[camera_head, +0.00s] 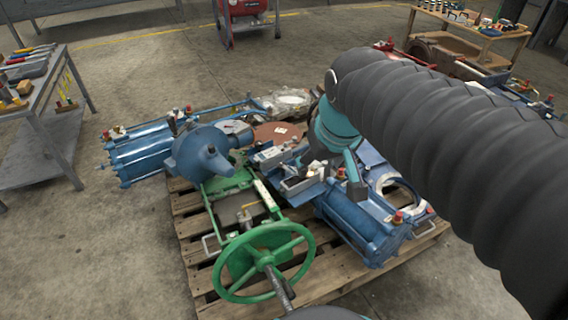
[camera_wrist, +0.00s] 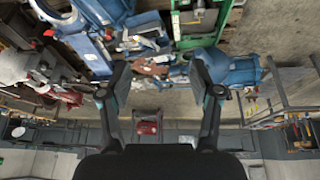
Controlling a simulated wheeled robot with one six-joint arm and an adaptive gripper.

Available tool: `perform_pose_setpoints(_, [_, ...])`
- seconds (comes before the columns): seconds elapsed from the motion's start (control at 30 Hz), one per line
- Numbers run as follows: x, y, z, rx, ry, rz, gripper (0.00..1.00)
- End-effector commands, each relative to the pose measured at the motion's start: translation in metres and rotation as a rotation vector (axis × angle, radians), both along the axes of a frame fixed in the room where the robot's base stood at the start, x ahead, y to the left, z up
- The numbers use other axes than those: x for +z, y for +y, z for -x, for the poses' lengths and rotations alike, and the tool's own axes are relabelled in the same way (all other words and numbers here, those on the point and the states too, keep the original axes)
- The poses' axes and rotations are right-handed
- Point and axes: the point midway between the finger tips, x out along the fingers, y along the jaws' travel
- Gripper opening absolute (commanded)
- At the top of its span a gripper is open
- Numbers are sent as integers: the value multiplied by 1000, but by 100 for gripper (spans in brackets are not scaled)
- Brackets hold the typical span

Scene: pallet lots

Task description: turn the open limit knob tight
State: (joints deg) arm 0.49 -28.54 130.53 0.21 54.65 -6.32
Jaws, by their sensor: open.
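My gripper (camera_head: 332,172) hangs from the arm over the pallet of blue and green valve parts, partly hidden by my sleeved arm. In the wrist view its two dark fingers (camera_wrist: 160,70) stand wide apart with nothing between them. Small red knobs sit on the blue actuators: one on the near right cylinder (camera_head: 398,217), one near my gripper (camera_head: 341,172), and others on the left cylinder (camera_head: 188,109). I cannot tell which is the open limit knob. No knob is clearly touched by a finger.
A green handwheel (camera_head: 264,262) rises at the pallet's front. A blue domed housing (camera_head: 203,157) stands left of my gripper. The wooden pallet (camera_head: 190,228) is crowded. A tool bench (camera_head: 45,95) is at left, a red machine (camera_head: 245,10) behind. Bare floor lies left of the pallet.

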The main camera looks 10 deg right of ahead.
Motion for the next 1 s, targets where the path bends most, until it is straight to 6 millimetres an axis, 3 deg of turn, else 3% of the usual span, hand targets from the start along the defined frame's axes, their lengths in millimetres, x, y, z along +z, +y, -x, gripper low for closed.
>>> perform_pose_setpoints(0.23, [1,-1,-72,77,74,30,63])
perform_pose_setpoints(0.47, [-11,0,-138,156,140,55,63])
perform_pose_setpoints(0.77, [-50,1,-223,258,223,78,63])
perform_pose_setpoints(1.0, [-99,1,-286,343,290,91,63])
